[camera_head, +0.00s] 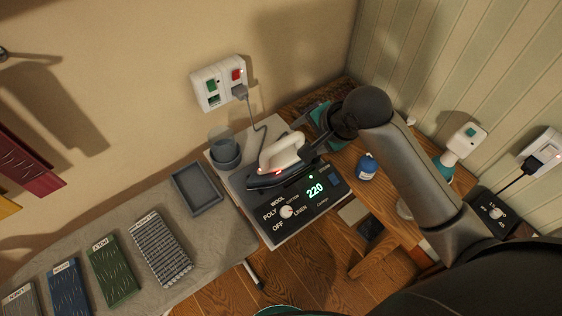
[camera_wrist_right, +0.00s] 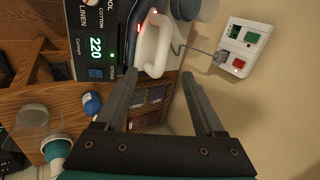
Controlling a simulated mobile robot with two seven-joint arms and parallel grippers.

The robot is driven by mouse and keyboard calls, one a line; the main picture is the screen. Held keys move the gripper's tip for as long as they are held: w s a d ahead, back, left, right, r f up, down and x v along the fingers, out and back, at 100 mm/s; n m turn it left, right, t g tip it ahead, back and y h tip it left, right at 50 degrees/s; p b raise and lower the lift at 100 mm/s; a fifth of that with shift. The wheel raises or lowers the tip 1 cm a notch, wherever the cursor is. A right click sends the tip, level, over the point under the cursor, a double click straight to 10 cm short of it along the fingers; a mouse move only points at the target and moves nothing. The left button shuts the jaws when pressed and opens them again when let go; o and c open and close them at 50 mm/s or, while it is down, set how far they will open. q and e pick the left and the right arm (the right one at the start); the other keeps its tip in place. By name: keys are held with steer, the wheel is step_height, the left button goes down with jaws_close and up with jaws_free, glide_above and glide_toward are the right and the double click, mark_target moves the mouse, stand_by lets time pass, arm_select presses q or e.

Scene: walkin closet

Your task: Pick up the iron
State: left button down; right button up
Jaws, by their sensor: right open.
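The iron stands on a dark control station with a white handle (camera_head: 281,152) and a dark body (camera_head: 262,180). Its handle also shows in the right wrist view (camera_wrist_right: 153,48), with a red light beside it. My right gripper (camera_head: 309,146) is open at the handle's right end in the head view. In the wrist view its two fingers (camera_wrist_right: 160,74) are spread wide, with the handle's near end between or just beyond their tips; contact cannot be told. My left gripper is not in view.
The control panel (camera_head: 328,206) reads 220 and has a knob. A cord runs from the iron to a wall socket (camera_head: 219,83). A cup (camera_head: 222,148) and grey tray (camera_head: 197,188) stand left. A blue bottle (camera_head: 366,167) stands on the wooden table. Folded cloths lie lower left.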

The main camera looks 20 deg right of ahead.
steer(key=w+m, duration=0.1)
steer(key=b, duration=0.1)
glide_toward(282, 143)
steer(key=d+x, duration=0.1)
steer(key=x, duration=0.3)
steer(key=shift+s+a+b+x, duration=0.1)
steer(key=shift+a+x, duration=0.05)
steer(key=shift+x, duration=0.7)
steer(key=shift+s+a+b+x, duration=0.1)
steer(key=shift+a+x, duration=0.05)
steer(key=shift+x, duration=0.7)
steer(key=shift+s+a+b+x, duration=0.1)
steer(key=shift+a+x, duration=0.1)
steer(key=shift+x, duration=0.6)
steer(key=shift+c, duration=0.3)
jaws_close()
steer(key=shift+w+r, duration=0.15)
steer(key=shift+w, duration=0.05)
